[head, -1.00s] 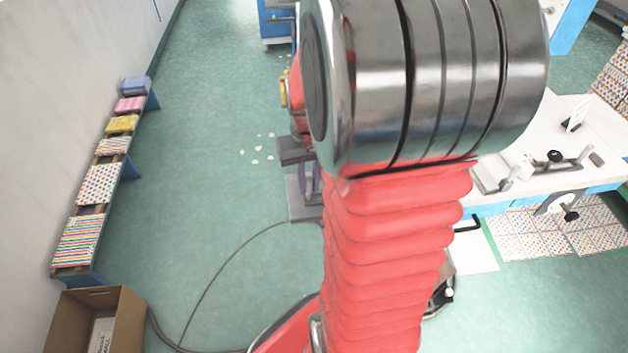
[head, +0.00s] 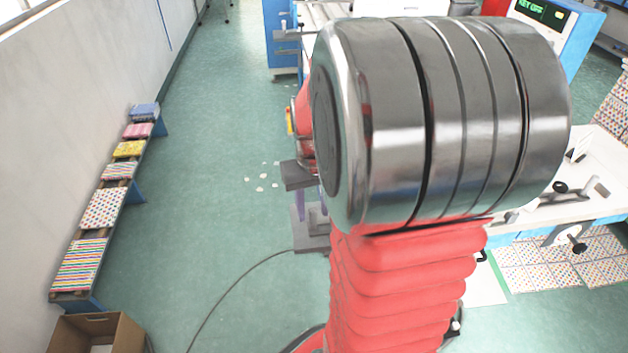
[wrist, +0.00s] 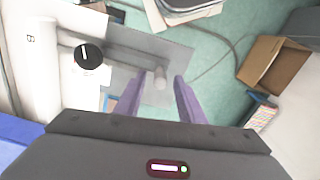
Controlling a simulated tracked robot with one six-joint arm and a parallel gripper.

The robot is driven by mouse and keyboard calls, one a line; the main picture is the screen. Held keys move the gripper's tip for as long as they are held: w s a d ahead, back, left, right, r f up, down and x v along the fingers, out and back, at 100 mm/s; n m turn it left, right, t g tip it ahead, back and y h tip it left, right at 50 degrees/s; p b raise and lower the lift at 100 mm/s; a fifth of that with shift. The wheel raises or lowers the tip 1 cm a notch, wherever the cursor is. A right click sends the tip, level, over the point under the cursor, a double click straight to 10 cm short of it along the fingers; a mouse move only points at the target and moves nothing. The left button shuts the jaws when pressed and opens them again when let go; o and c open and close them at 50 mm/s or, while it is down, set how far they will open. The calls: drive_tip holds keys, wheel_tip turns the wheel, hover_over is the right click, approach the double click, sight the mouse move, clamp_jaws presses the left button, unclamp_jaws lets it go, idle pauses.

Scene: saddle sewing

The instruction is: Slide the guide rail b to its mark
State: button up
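My gripper (wrist: 158,84) is open, its two purple fingers apart. In the head view my gripper (head: 300,206) shows partly behind my arm, left of the big metal joint. A white part with a small letter mark, perhaps "B" (wrist: 32,42), lies at left, beside a round black knob (wrist: 88,56). Which part is guide rail b, and its mark, I cannot tell.
A white bench (head: 570,205) with black knobs and slides stands at right, partly hidden by my arm. A low shelf (head: 107,205) with patterned stacks runs along the left wall. A cardboard box (head: 100,332) stands at its near end. Open green floor lies between.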

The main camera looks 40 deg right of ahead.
wheel_tip(320, 180, up, 12)
idle(0.5)
idle(0.4)
drive_tip(key=s+a+r+n+t, duration=0.1)
drive_tip(key=s+a+n+t, duration=0.1)
drive_tip(key=a, duration=0.8)
drive_tip(key=s+a+n+t, duration=0.3)
drive_tip(key=a, duration=0.8)
drive_tip(key=shift+s+r+t, duration=0.25)
drive_tip(key=shift+r+t, duration=0.05)
drive_tip(key=shift+r, duration=0.05)
drive_tip(key=shift+a, duration=0.1)
drive_tip(key=shift+c, duration=0.6)
